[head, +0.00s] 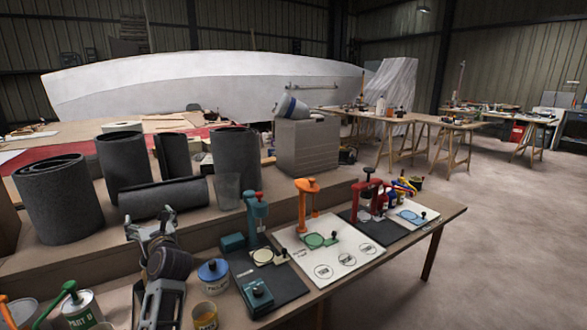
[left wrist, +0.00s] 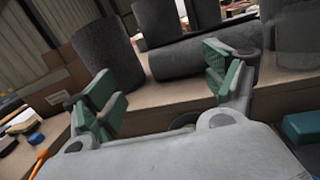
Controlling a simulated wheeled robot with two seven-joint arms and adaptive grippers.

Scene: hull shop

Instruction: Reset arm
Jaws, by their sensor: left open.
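My left gripper (head: 151,224) is above the near left part of the workbench, in front of the dark rolls. It is open. In the left wrist view my left gripper (left wrist: 165,92) shows two fingers with green pads spread wide, with nothing between them. The lying dark roll (left wrist: 205,52) is beyond the fingers on a raised ledge. My right gripper is in neither view.
Close to my left arm stand a blue-lidded can (head: 213,275), a yellow cup (head: 205,315) and a green-handled tin (head: 80,305). Teal (head: 257,215), orange (head: 307,205) and red (head: 367,195) stands are to the right. Open floor (head: 500,240) lies beyond the bench.

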